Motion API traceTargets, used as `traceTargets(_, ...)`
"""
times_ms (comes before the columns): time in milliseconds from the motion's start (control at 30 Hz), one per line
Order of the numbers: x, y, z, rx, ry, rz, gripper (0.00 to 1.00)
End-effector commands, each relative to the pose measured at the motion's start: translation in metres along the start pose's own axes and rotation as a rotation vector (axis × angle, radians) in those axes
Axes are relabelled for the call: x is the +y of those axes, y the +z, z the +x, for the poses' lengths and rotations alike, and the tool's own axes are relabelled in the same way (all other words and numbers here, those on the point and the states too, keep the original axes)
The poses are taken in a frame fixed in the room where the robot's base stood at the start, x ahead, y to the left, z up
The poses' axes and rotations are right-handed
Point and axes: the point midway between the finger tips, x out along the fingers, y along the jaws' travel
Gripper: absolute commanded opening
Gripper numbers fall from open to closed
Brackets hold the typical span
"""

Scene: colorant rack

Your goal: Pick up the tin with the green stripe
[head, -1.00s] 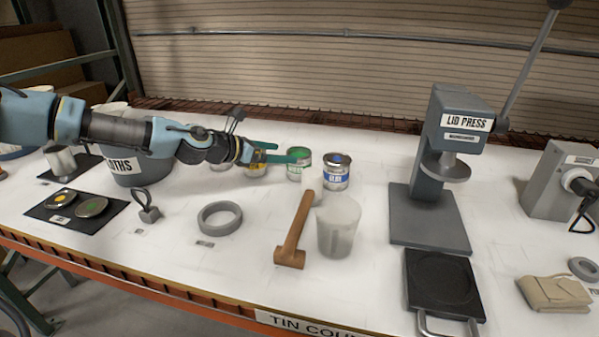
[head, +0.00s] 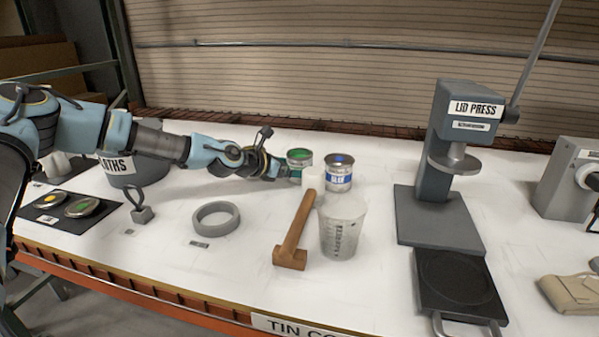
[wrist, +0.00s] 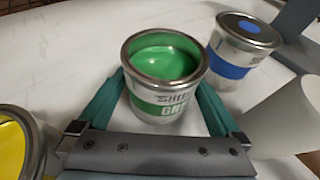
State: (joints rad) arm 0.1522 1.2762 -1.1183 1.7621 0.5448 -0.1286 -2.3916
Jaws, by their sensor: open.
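The tin with the green stripe (wrist: 163,105) is open at the top and shows green paint inside. It stands upright between the two teal fingers of my gripper (wrist: 163,108) in the wrist view. The fingers are open, one on each side of it; I cannot tell whether either touches it. In the head view the green tin (head: 298,160) stands at the end of my arm. My gripper (head: 280,172) is mostly hidden there behind its own wrist.
A blue-striped tin (head: 338,173) stands just right of the green one. A yellow tin (wrist: 22,140) is close on the left in the wrist view. A translucent beaker (head: 341,230) and a wooden-handled tool (head: 295,230) are in front. The lid press (head: 440,160) stands at right.

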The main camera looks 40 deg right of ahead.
Motion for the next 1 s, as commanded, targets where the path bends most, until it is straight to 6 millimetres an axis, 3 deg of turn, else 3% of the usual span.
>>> traceTargets(167, 0.0, 0.0003, -0.0004, 0.0, 0.0, 0.0, 0.99)
traceTargets(867, -0.0002, -0.0001, -0.0006, 0.001, 0.0, -0.001, 0.2)
traceTargets(1000, -0.0001, 0.0006, -0.0006, 0.0, 0.0, 0.0, 0.17)
